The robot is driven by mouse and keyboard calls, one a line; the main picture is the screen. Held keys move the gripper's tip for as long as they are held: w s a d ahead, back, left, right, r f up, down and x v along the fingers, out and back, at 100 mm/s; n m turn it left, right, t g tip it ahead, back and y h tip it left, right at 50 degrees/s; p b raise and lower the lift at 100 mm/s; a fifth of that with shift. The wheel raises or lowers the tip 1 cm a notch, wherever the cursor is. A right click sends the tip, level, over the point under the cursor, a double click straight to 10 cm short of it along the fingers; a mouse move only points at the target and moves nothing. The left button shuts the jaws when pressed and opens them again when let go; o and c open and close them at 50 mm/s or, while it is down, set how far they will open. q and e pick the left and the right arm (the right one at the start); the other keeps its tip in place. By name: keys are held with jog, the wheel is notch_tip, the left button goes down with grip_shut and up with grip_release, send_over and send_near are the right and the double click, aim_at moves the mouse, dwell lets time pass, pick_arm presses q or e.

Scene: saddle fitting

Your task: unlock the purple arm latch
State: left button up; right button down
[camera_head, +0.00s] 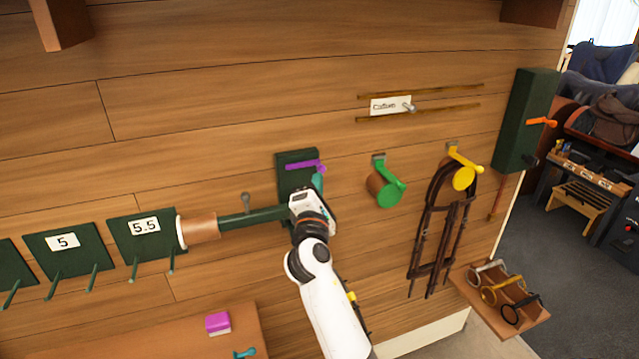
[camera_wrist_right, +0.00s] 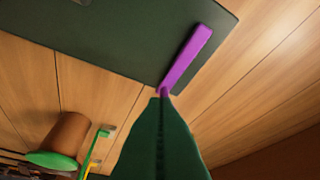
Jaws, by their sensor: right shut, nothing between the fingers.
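The purple arm latch (camera_head: 303,166) is a bar lying nearly level across a dark green wall plate (camera_head: 289,157). In the right wrist view the purple latch (camera_wrist_right: 187,46) runs diagonally over the dark green plate (camera_wrist_right: 120,35). My right gripper (camera_head: 318,181) is shut and empty, just below the latch's right part in the head view. In the right wrist view its closed green fingers (camera_wrist_right: 162,97) end at the near end of the latch; I cannot tell whether they touch it. My left gripper is not in view.
To the right are a green round-ended holder (camera_head: 387,194), a yellow one (camera_head: 463,178) with hanging straps, and a green box (camera_head: 525,120). A magenta block (camera_head: 217,323) lies below.

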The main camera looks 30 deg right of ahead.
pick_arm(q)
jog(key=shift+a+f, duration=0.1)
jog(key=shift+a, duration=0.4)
pick_arm(e)
jog(key=shift+w+a, duration=0.15)
jog(key=shift+a, duration=0.2)
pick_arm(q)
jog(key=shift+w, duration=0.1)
pick_arm(e)
jog(key=shift+d, duration=0.15)
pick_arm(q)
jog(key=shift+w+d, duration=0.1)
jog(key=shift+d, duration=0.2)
pick_arm(e)
jog(key=shift+r+n+t, duration=0.2)
jog(key=shift+n+t, duration=0.2)
jog(key=shift+n, duration=0.4)
